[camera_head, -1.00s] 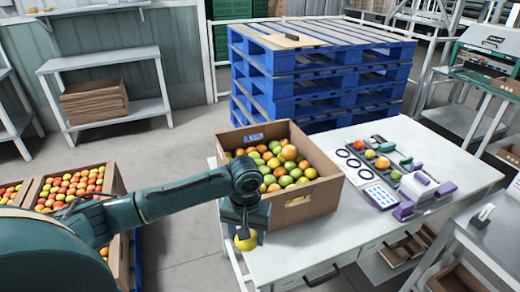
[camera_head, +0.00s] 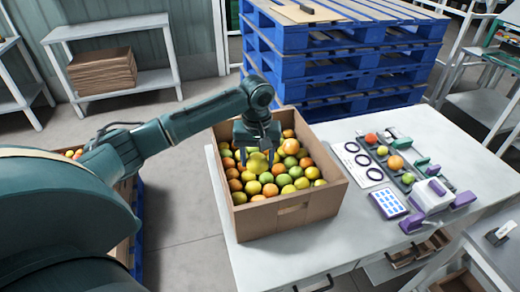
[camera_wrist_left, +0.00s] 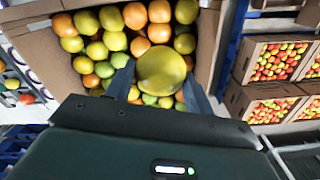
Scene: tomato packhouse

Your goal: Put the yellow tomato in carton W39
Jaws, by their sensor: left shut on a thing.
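The yellow tomato (camera_head: 257,163) is between the fingers of my left gripper (camera_head: 257,155), which is shut on it. In the left wrist view the yellow tomato (camera_wrist_left: 161,71) sits between the two fingertips (camera_wrist_left: 163,84). The gripper is over the open top of a brown carton (camera_head: 290,218) filled with green, yellow and orange tomatoes, also in the left wrist view (camera_wrist_left: 38,45). I cannot tell if the held tomato touches those below. No W39 label is readable. My right gripper is not in view.
The carton stands on a white table (camera_head: 370,215). To its right are a sheet with dark rings (camera_head: 363,160), a row of tomatoes on a grey strip (camera_head: 396,162), a blue-and-white keypad (camera_head: 388,203) and a white-purple device (camera_head: 432,196). Blue pallets (camera_head: 345,60) are stacked behind.

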